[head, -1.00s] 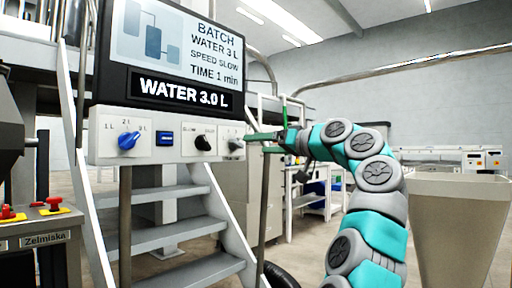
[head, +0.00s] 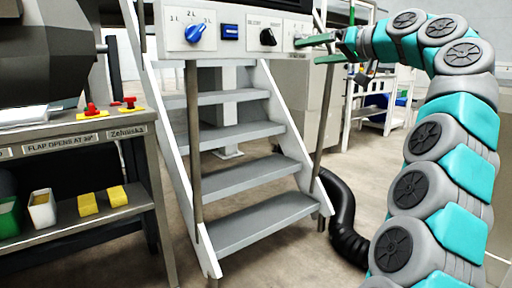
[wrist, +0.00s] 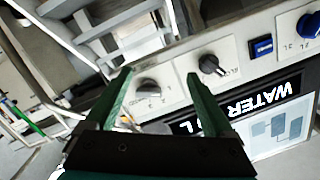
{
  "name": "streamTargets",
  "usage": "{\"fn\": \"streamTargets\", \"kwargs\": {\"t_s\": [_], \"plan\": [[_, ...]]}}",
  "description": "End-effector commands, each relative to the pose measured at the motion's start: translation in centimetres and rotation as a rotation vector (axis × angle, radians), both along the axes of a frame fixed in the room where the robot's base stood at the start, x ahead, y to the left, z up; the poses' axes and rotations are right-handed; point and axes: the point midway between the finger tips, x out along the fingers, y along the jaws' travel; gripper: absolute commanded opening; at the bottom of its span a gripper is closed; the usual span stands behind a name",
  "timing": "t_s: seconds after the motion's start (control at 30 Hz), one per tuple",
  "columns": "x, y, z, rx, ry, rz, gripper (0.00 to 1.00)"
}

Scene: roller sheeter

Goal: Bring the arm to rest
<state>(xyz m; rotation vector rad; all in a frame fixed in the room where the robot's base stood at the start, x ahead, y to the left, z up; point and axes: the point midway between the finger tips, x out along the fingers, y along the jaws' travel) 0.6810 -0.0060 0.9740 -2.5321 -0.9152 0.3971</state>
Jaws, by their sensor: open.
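My gripper (head: 322,49) is at the right end of the control panel (head: 250,49) in the head view, with its green fingers pointing left toward the panel. In the wrist view my gripper (wrist: 158,78) is open, with nothing held between its fingers. A black knob (wrist: 210,65) and a blue knob (wrist: 308,25) lie farther along the panel. My teal and grey arm is raised and bent at the right of the head view.
White-railed steps (head: 240,180) stand below the panel. A black hose (head: 345,218) lies on the floor right of them. A metal bench (head: 80,222) with red buttons (head: 91,109) and yellow blocks (head: 88,204) is at the left. A white shelf unit (head: 385,100) stands behind.

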Motion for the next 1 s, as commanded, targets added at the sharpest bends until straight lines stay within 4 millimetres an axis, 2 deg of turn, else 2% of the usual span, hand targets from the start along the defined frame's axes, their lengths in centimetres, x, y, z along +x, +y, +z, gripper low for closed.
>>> {"fn": "streamTargets", "kwargs": {"t_s": [0.27, 0.47, 0.6, 0.8, 1.0], "plan": [[-3.2, 6.5, -5.9, -0.060, 0.231, 0.102, 0.88], [-7.3, 10.2, -11.5, -0.150, 0.392, 0.139, 0.88], [-11.0, 12.1, -16.3, -0.231, 0.507, 0.152, 0.88], [-17.0, 13.1, -23.9, -0.362, 0.671, 0.142, 0.88], [-23.8, 12.1, -31.7, -0.503, 0.832, 0.100, 0.88]]}}
